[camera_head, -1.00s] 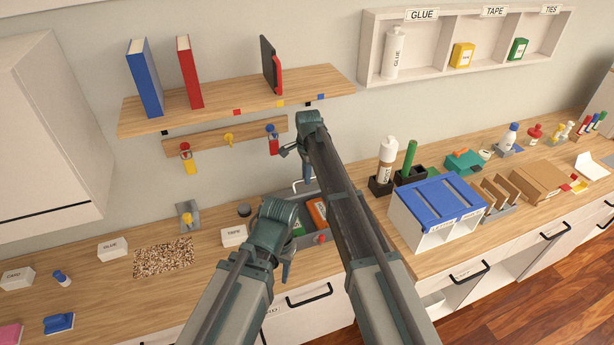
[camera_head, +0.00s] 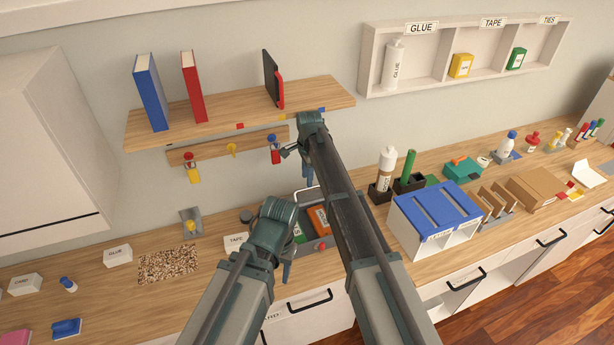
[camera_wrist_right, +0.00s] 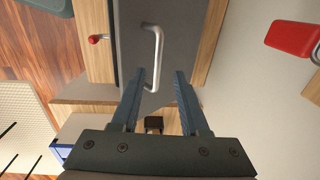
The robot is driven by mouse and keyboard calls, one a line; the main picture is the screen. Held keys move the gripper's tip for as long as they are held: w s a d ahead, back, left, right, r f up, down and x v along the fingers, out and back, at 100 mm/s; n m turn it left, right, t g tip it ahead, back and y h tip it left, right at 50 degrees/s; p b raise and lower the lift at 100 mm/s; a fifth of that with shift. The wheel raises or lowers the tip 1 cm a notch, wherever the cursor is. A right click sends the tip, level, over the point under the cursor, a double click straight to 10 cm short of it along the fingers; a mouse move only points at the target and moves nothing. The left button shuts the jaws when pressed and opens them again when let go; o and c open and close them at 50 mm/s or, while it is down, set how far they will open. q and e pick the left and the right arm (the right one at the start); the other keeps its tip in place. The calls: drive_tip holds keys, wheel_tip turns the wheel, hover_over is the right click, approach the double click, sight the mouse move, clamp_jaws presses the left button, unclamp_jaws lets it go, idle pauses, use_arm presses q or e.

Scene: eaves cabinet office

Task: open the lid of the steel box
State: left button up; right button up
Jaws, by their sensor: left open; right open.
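The grey steel box (camera_head: 330,244) stands on the counter at the middle of the head view, partly hidden by my arms. It has a red knob (camera_head: 322,246) in front and a pale bar handle toward the back. Orange and green things show within its outline; I cannot tell how the lid stands. In the right wrist view the handle (camera_wrist_right: 157,45) stands out from a dark grey surface, with the red knob (camera_wrist_right: 98,38) beside it. My left gripper (camera_head: 286,272) is open, low at the box's front left.
A wall shelf (camera_head: 230,112) with books and a hook rail (camera_head: 215,150) are behind my right arm. A blue-topped organiser (camera_head: 440,208) and a white bottle (camera_head: 387,165) stand right of the box. A TAPE block (camera_head: 235,241) and a speckled mat (camera_head: 168,264) lie left.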

wheel_tip(320, 180, up, 10)
drive_tip(key=p, duration=0.8)
drive_tip(key=shift+s+f, duration=0.25)
drive_tip(key=shift+s, duration=0.05)
